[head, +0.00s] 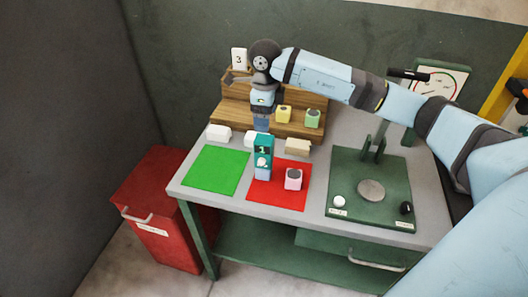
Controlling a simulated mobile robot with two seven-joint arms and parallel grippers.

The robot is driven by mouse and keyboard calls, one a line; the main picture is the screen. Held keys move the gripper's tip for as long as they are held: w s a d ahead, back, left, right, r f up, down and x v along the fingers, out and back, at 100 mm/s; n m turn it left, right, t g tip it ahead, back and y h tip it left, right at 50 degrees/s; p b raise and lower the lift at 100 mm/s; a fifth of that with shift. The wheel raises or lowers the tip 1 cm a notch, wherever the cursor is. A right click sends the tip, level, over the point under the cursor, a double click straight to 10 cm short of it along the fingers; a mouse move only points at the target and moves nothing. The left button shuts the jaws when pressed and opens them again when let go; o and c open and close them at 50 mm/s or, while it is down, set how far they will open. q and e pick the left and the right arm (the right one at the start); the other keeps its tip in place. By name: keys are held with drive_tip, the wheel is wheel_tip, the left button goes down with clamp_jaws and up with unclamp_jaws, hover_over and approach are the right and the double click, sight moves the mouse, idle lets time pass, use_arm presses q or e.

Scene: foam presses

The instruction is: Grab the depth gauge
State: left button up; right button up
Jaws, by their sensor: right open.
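A teal upright device (263,158), which looks like the depth gauge, stands at the left edge of the red mat (270,198). It has a dark face with a light mark on it. My right gripper (261,125) points down just behind and above it in the head view. The gripper is open, and its fingers show close to the device's top. I cannot tell whether they touch it. Nothing shows held between the fingers. My left gripper is not in view.
A green mat (215,170) lies left of the red mat, which holds a pink block (293,179). Pale blocks (218,133) sit behind the mats. A wooden stepped rack (235,105) holds a yellow block (284,114) and a green block (312,118). A green press (395,185) stands right.

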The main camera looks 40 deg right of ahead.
sight(264, 138)
wheel_tip(264, 138, down, 5)
wheel_tip(264, 138, down, 4)
drive_tip(key=shift+w+a+f+p, duration=0.15)
drive_tip(key=shift+f+p, duration=0.1)
drive_tip(key=shift+p, duration=0.65)
drive_tip(key=shift+f, duration=0.5)
drive_tip(key=c, duration=1.2)
drive_tip(key=shift+r, duration=0.1)
